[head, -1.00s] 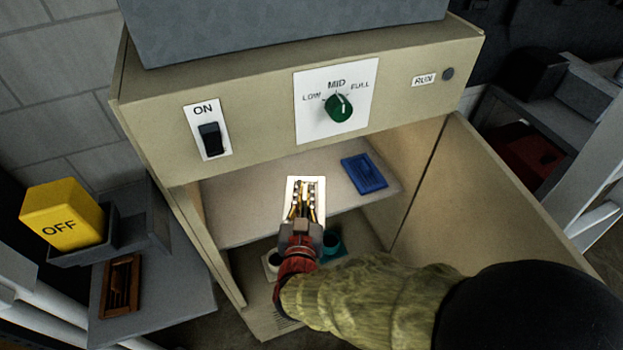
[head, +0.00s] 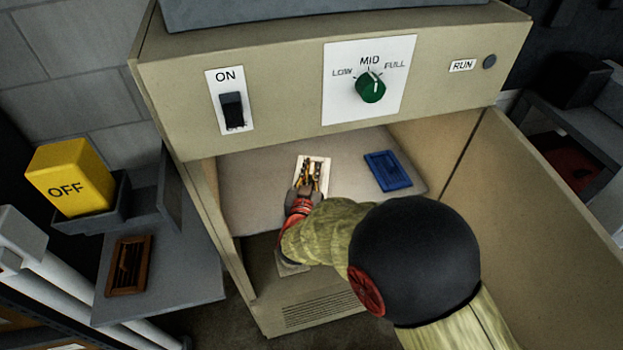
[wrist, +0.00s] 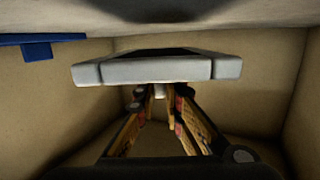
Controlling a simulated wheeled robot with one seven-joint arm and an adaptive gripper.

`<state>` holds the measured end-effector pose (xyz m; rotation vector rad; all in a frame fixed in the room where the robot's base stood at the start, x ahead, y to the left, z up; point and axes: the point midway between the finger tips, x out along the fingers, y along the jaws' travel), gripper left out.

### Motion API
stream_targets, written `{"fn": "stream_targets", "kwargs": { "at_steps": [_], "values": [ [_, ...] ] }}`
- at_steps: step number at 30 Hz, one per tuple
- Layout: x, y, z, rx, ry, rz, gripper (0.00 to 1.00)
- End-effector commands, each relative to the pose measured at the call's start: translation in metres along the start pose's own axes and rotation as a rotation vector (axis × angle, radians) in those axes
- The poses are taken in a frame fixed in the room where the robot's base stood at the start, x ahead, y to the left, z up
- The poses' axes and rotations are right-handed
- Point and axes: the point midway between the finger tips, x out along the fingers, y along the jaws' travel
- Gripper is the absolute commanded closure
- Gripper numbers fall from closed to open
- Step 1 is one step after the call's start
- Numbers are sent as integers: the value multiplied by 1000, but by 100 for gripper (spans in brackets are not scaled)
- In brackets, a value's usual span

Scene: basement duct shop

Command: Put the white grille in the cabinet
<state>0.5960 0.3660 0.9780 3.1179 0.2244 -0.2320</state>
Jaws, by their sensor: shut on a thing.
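The white grille (head: 323,164) is a small flat rectangular piece with a dark slotted middle. My gripper (head: 309,174) is shut on it and holds it inside the open cabinet (head: 285,105), over the left-middle part of the upper shelf (head: 255,190). In the wrist view the grille (wrist: 155,72) spans the picture in front of the fingers of my gripper (wrist: 160,92). A gap seems to show between the grille and the shelf surface, but I cannot tell its size. The fingers hide part of the grille in the head view.
A blue grille (head: 388,171) lies on the same shelf to the right. The cabinet door (head: 540,200) stands open at the right. A brown grille (head: 129,265) lies on a grey side surface (head: 185,285) at left, near a yellow OFF block (head: 70,177). The shelf's left part is clear.

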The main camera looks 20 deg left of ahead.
Motion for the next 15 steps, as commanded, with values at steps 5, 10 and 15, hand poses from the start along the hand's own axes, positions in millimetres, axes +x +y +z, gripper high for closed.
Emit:
{"fn": "stream_targets", "kwargs": {
  "at_steps": [5,10,15],
  "values": [
    [6,0,30,-2,-1,0,100],
    [7,0,33,-1,1,0,100],
    [7,0,33,-1,0,0,100]
  ]
}}
